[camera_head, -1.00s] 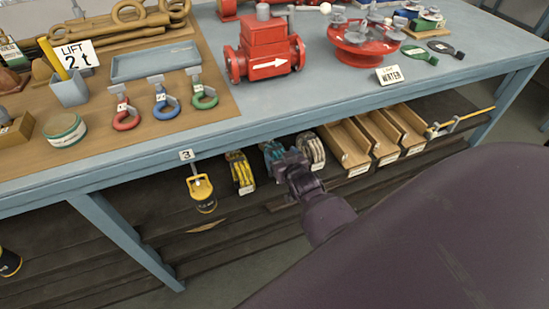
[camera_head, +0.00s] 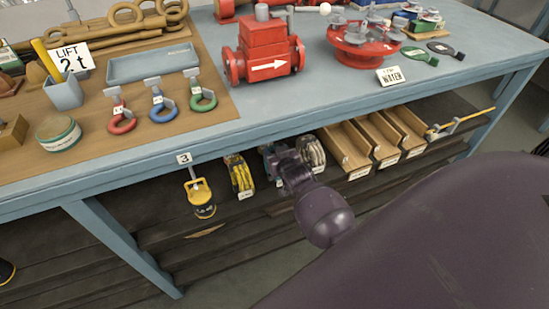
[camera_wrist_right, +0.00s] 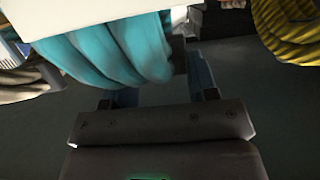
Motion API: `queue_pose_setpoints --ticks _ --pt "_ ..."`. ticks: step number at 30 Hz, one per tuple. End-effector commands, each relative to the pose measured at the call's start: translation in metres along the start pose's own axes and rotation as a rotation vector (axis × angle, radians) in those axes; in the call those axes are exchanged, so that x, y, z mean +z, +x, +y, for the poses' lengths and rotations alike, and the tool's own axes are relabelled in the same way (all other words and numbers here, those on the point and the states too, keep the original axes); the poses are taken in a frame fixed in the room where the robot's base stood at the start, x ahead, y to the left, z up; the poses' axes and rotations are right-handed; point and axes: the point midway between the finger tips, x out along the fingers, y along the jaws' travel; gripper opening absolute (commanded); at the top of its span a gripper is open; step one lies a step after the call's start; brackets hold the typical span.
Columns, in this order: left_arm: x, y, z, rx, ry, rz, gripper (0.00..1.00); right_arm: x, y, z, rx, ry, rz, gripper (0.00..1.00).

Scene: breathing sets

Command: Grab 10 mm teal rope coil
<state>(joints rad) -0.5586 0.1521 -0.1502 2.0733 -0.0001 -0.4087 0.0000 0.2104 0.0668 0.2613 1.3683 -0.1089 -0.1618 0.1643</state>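The teal rope coil (camera_wrist_right: 110,52) fills the upper left of the right wrist view, with a white tag (camera_wrist_right: 85,12) over its top. My right gripper (camera_wrist_right: 160,88) has its fingers apart. One finger is partly hidden behind the coil, and the other stands close by the coil's right side. I cannot tell whether they touch it. In the head view, my right gripper (camera_head: 276,163) reaches onto the lower shelf and largely covers the coil. My left gripper is out of view.
The yellow coil (camera_head: 240,176) and a pale coil (camera_head: 311,152) flank the gripper closely. Wooden bins (camera_head: 345,146) stand to the right, and a yellow hanging device (camera_head: 200,193) to the left. The bench's front edge (camera_head: 255,138) runs above the shelf.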

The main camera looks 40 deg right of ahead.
Motion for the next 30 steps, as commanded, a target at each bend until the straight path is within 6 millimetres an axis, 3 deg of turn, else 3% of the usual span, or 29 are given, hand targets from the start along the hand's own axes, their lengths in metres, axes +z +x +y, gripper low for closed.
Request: queue_pose_setpoints --ticks 1,10,20,28,30 --pt "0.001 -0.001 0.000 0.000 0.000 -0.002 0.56 0.000 0.000 0.000 0.000 0.000 0.000 0.45" --pt "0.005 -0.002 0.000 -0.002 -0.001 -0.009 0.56 0.000 0.000 0.000 0.000 0.000 0.000 0.00" --pt "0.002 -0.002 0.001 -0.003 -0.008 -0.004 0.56 -0.005 -0.001 0.000 0.000 0.000 0.004 0.00" --pt "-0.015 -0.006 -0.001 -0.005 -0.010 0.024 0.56 -0.044 -0.013 0.000 -0.001 0.000 0.010 0.00" --pt "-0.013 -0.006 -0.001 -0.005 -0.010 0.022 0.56 -0.032 -0.028 0.000 0.000 0.000 0.002 0.00"
